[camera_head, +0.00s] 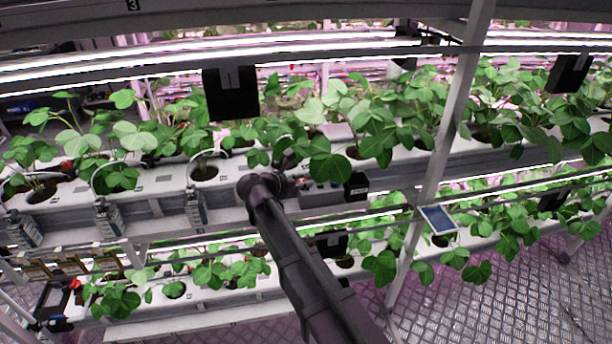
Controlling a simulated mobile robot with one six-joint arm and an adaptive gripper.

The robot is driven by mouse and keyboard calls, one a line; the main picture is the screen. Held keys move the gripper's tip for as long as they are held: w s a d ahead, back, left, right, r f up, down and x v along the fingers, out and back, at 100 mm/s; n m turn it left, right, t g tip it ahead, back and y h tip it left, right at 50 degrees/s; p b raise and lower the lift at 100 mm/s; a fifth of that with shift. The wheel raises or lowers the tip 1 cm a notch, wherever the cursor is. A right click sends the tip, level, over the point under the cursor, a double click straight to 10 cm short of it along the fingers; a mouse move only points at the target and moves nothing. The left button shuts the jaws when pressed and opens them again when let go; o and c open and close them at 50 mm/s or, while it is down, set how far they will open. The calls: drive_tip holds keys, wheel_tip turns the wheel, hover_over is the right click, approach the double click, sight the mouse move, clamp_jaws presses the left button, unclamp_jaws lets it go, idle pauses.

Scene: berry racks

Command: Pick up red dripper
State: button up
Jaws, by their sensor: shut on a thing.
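My arm reaches up from the bottom edge to the upper white trough, with a dark wrist joint beside its front edge. My gripper (285,163) shows only as a small dark shape past the wrist, among green leaves. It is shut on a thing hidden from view. I cannot make out a red dripper at the gripper. A small red thing (68,165) sits at the left end of the upper trough, among leaves, well away from my gripper. Another red spot (75,283) is at the left of the lower trough. Both are too small to identify.
Plants fill the holes of the upper trough (150,183) and lower trough (205,290). Curved pale tubes and grey clips (195,207) line its front. A black box (357,186) is right of my wrist. A slanted post (455,110) crosses the right side. Metal floor (530,285) is open at lower right.

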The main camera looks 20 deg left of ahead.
drive_tip(key=s+r+p, duration=0.1)
drive_tip(key=s, duration=1.2)
drive_tip(key=shift+a, duration=0.45)
drive_tip(key=shift+w+d+r, duration=0.1)
